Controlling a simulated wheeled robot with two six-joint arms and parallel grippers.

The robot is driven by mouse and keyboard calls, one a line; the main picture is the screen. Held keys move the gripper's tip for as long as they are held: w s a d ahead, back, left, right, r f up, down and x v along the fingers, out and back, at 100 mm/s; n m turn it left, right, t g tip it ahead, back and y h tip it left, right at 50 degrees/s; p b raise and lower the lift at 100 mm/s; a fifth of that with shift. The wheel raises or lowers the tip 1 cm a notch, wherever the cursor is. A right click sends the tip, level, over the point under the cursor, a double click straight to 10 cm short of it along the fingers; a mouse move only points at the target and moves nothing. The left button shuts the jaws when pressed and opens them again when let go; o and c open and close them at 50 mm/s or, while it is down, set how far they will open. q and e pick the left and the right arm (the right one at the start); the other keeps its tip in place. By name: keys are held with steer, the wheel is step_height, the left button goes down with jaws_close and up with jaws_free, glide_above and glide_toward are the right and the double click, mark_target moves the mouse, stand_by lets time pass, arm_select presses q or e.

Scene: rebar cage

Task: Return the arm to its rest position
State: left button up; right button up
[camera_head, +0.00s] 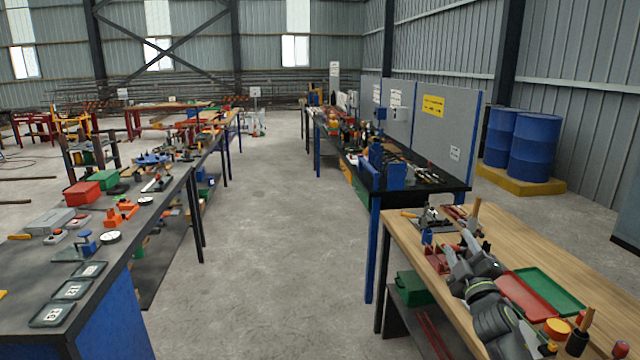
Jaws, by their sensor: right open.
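My right arm reaches in from the bottom right over the wooden workbench (560,262). My right gripper (468,240) is open above the left part of this bench, near small tools and a red holder (436,258). I cannot tell whether it touches any of them. No held object shows between its fingers. My left gripper and left arm are not in view.
A red tray (526,298) and a green tray (552,290) lie right of my right arm. Wooden-handled tools (580,330) stand at the front right. A dark table (150,215) with tools is on the left. The concrete aisle (265,220) between is clear.

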steer(key=s+d+f+m+g+h, duration=0.1)
steer(key=s+f+m+g, duration=0.15)
steer(key=f, duration=0.75)
steer(key=s+d+f+m+g+b, duration=0.15)
steer(key=f+m, duration=0.25)
steer(key=f, duration=0.5)
steer(key=s+d+f+m+g+h, duration=0.1)
steer(key=s+f+m+g, duration=0.25)
steer(key=f, duration=0.65)
steer(key=s+f+m+g, duration=0.1)
steer(key=s+f+g, duration=0.1)
steer(key=s+f, duration=0.45)
steer(key=s+f+g, duration=0.1)
steer(key=s+f, duration=0.2)
steer(key=f, duration=0.6)
steer(key=s+f+m+g+b, duration=0.15)
steer(key=s+f+g, duration=0.35)
steer(key=s+f, duration=1.35)
steer(key=s+a+f+g, duration=0.1)
steer(key=s+f, duration=0.2)
steer(key=s, duration=0.7)
steer(key=s+a+f+g+b, duration=0.1)
steer(key=s+a+f+g, duration=0.1)
steer(key=s, duration=0.8)
steer(key=s+a+f+g, duration=0.2)
steer(key=s+f, duration=0.1)
steer(key=s, duration=0.8)
steer(key=shift+f+m, duration=0.35)
